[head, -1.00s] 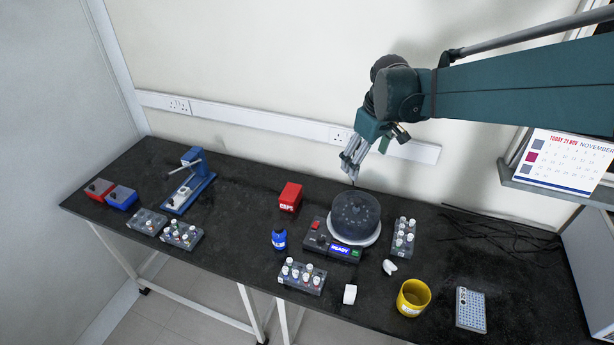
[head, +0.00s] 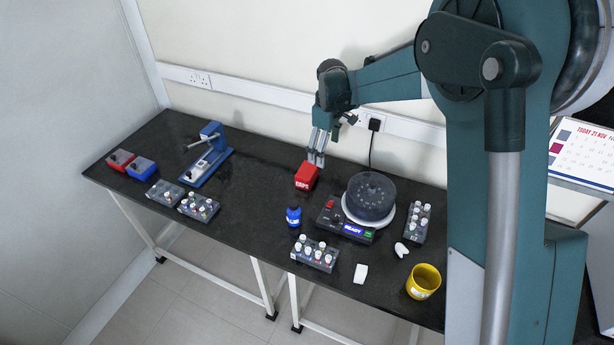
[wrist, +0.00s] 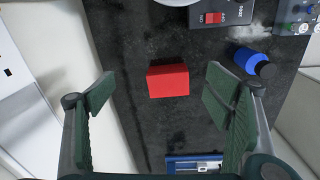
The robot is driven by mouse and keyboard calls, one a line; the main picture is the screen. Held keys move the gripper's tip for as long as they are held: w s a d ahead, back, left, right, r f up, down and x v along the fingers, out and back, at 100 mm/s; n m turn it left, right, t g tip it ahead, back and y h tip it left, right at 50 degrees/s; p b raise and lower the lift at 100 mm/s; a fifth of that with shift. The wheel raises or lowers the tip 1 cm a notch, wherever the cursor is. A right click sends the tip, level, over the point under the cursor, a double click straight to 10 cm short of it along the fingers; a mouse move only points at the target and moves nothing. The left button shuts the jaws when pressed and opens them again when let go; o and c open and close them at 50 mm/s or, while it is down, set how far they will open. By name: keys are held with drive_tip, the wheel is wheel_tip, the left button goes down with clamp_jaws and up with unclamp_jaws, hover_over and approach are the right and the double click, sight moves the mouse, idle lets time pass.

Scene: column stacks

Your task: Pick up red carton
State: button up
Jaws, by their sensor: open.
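The red carton (head: 305,178) stands on the black bench, left of the round dark-lidded machine. My gripper (head: 318,150) is just above and behind the carton in the head view, pointing down. In the wrist view my gripper (wrist: 160,92) is open, with a wide gap and nothing between its pads.
A blue press (head: 206,160) is at the left. Bench between press and carton is clear.

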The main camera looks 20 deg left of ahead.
drive_tip(key=n, duration=0.2)
hover_over(307, 170)
drive_tip(key=shift+g, duration=0.3)
wheel_tip(307, 170, down, 7)
drive_tip(key=shift+w+r, duration=0.1)
drive_tip(key=shift+r, duration=0.05)
drive_tip(key=shift+f, duration=1.3)
drive_tip(key=shift+f+b, duration=0.35)
drive_tip(key=shift+f, duration=2.25)
drive_tip(key=shift+c, duration=0.2)
drive_tip(key=c, duration=1)
